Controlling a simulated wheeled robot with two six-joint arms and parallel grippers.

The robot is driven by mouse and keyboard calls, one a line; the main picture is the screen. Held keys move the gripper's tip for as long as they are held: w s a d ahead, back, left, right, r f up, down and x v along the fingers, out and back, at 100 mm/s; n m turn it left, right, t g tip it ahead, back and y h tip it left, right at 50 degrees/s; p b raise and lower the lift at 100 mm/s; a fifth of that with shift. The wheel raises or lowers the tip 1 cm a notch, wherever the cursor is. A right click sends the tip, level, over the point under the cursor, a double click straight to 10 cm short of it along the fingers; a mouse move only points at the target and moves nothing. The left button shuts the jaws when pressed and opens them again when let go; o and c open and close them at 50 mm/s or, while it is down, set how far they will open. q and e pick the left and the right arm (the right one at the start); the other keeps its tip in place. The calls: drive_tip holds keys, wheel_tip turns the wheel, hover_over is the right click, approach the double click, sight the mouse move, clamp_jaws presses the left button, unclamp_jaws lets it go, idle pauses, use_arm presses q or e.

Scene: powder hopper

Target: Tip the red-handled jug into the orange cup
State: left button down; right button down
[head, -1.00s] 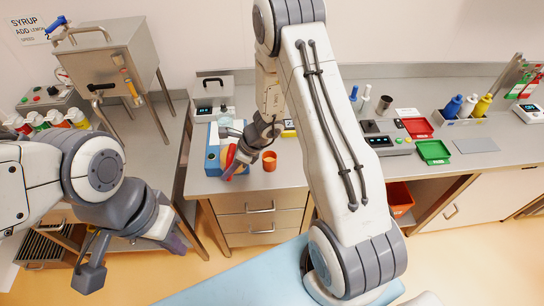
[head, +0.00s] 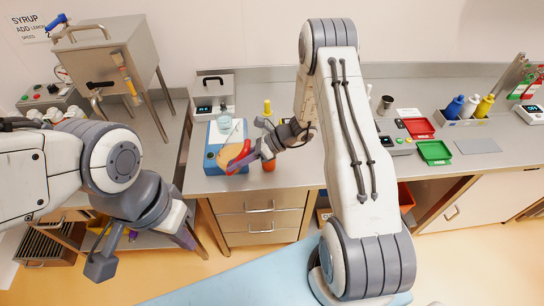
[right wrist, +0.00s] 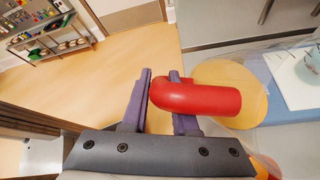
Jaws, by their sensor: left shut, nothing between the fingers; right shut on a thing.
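The jug (head: 228,154) is clear with yellow-orange contents and a red handle (head: 243,152). In the right wrist view the red handle (right wrist: 205,98) passes between my right gripper's purple fingers (right wrist: 160,100), and the clear body with a yellow disc of contents (right wrist: 225,75) lies to the right. My right gripper (head: 252,156) is shut on the handle. The jug's exact tilt is unclear. The orange cup (head: 269,165) stands on the counter just right of the jug, partly hidden by my gripper. My left gripper (head: 187,238) is shut and empty, low at the left, away from both.
A blue-and-white device (head: 213,150) with a pale container (head: 225,122) stands behind the jug. A yellow-topped bottle (head: 267,107) is behind my right gripper. Red (head: 419,128) and green (head: 434,153) trays lie to the right. A steel hopper (head: 105,60) stands at left.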

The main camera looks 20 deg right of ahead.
drive_tip(key=shift+d+y, duration=0.1)
drive_tip(key=shift+y, duration=0.4)
drive_tip(key=shift+r, duration=0.2)
drive_tip(key=shift+d+b, duration=0.1)
drive_tip(key=shift+b, duration=0.2)
drive_tip(key=shift+d+r+y+b, duration=0.2)
drive_tip(key=shift+y+b, duration=0.55)
drive_tip(key=shift+y, duration=0.25)
idle(1.1)
drive_tip(key=shift+d+f+y+b, duration=0.35)
drive_tip(key=shift+f+y+b, duration=0.35)
drive_tip(key=shift+b, duration=0.8)
idle(1.0)
drive_tip(key=shift+d+r+m+y+b, duration=0.15)
drive_tip(key=shift+d+m+y+b, duration=0.2)
drive_tip(key=shift+y+b, duration=0.45)
idle(1.1)
